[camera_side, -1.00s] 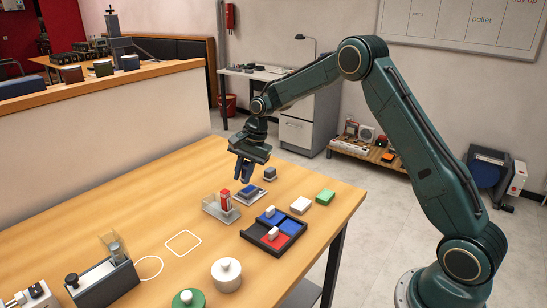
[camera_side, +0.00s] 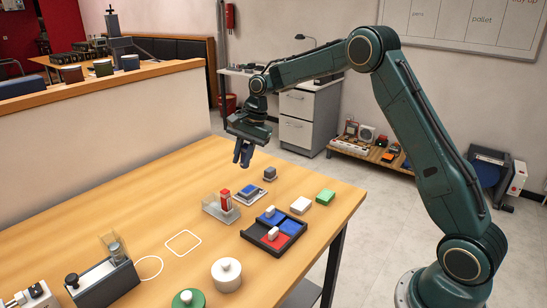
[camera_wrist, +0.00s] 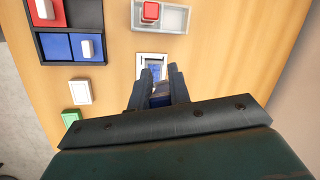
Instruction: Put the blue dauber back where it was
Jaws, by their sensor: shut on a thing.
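My gripper (camera_side: 242,163) is above the table, near its far edge, with its fingers pointing down. In the wrist view my gripper (camera_wrist: 155,76) is shut on a blue piece (camera_wrist: 160,101), probably the blue dauber, partly hidden between the fingers. The side view does not show the held piece clearly. Below lies a white-edged plate with a dark blue block (camera_side: 249,191), also seen just past the fingertips in the wrist view (camera_wrist: 152,60). Beside it stands a clear holder (camera_side: 211,210) with a red piece (camera_side: 225,199) upright at one side.
A black tray (camera_side: 258,243) holds red and blue pads with white blocks on them.

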